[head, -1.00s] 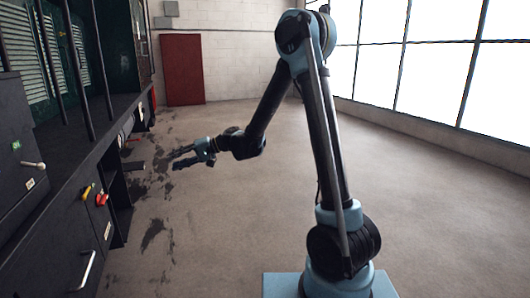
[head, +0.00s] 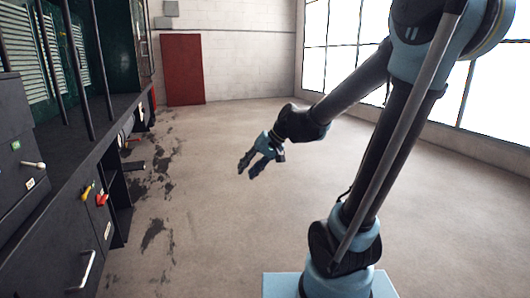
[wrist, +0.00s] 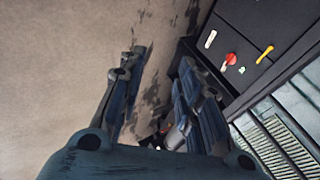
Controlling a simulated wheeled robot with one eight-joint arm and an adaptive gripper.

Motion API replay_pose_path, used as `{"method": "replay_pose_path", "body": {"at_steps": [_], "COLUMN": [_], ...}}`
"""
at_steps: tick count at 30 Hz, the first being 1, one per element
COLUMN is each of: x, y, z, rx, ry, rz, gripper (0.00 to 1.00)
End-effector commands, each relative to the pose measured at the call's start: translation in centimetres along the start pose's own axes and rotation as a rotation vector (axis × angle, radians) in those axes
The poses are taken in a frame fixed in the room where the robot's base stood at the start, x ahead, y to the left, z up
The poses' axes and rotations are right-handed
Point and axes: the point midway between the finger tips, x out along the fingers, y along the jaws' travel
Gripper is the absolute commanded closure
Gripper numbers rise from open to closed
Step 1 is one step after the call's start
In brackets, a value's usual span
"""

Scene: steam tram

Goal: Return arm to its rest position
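My gripper (head: 248,171) hangs in the air above the bare floor, right of the tram's side, with its fingers pointing down and to the left. Its two fingers are apart and nothing shows between them in the head view. In the wrist view, my gripper (wrist: 163,75) also has its fingers spread, with stained floor seen in the gap. My arm leans to the right, and its upper joint reaches the right edge of the head view.
The dark tram side (head: 70,195) runs along the left, with a red knob (head: 101,199), a yellow handle (head: 87,192) and a grey handle (head: 87,270). A red door (head: 182,69) stands at the back wall. The floor (head: 230,230) is clear apart from dark stains.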

Motion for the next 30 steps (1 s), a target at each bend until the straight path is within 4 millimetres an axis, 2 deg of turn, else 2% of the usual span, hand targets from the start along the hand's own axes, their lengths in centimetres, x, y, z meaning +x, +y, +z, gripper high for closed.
{"method": "replay_pose_path", "body": {"at_steps": [6, 15, 24, 30], "x": [-3.0, -6.3, -8.6, -9.5], "y": [4.8, 11.0, 16.7, 19.1], "z": [4.6, 11.2, 18.1, 21.3], "rx": [0.023, 0.064, 0.115, 0.143], "ry": [0.006, 0.002, -0.015, -0.028], "rz": [0.145, 0.345, 0.540, 0.631], "gripper": [0.69, 0.69, 0.69, 0.69]}}
